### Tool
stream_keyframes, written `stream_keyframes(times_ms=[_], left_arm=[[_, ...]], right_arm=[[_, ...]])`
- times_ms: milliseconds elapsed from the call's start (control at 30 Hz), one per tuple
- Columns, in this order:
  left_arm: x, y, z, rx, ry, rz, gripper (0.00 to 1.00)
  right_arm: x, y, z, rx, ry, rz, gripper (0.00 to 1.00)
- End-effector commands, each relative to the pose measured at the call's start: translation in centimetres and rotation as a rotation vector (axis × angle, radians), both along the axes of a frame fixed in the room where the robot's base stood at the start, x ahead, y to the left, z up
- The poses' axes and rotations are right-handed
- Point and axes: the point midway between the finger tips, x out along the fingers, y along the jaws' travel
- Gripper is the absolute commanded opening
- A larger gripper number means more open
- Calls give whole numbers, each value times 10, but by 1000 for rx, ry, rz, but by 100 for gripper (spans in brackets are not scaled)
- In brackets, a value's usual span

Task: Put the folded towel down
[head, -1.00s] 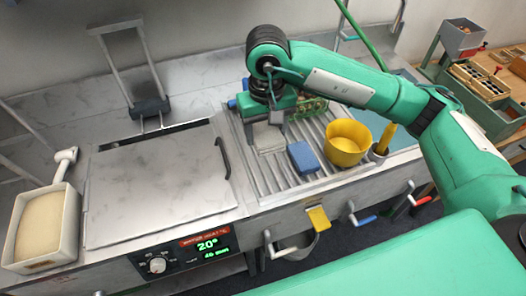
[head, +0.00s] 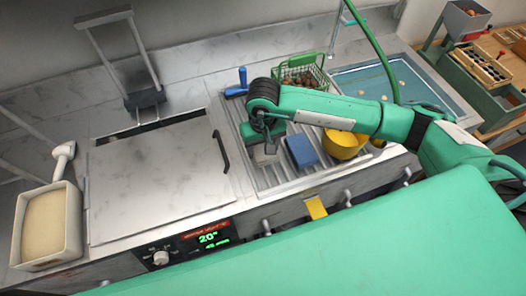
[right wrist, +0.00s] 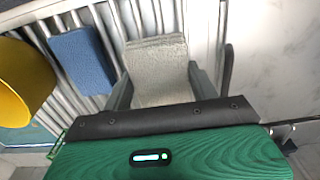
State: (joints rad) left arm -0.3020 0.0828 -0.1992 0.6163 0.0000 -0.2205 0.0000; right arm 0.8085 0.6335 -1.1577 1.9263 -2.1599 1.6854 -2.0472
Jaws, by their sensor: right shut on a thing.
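The folded towel is a pale grey, layered square pad (right wrist: 158,62) in the right wrist view. My right gripper (right wrist: 162,88) is shut on it, with one finger on each side. In the head view the right gripper (head: 264,150) is low over the slatted metal drainer (head: 245,116), and only a small pale part of the towel (head: 263,158) shows below it. I cannot tell whether the towel touches the slats. My left gripper is not in view.
A blue block (head: 301,151) lies just right of the towel, and a yellow bowl (head: 345,145) stands beyond it. A lid with a dark handle (head: 221,151) is on the left. A green basket (head: 303,73) and a blue-handled tool (head: 239,84) are at the back.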

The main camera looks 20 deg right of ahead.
Motion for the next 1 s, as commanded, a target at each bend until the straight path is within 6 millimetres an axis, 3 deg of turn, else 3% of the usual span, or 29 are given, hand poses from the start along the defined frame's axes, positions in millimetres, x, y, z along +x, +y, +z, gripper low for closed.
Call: stream_keyframes(times_ms=[133,500,867,900,1000], left_arm=[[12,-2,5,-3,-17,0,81],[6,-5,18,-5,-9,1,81],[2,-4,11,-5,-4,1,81],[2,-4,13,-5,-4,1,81],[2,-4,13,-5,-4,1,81]], right_arm=[[1,0,-11,1,0,-1,33],[0,0,-53,0,1,0,33],[1,0,-58,0,-1,0,33],[1,0,-56,0,-1,0,65],[0,0,-56,0,-1,0,81]])
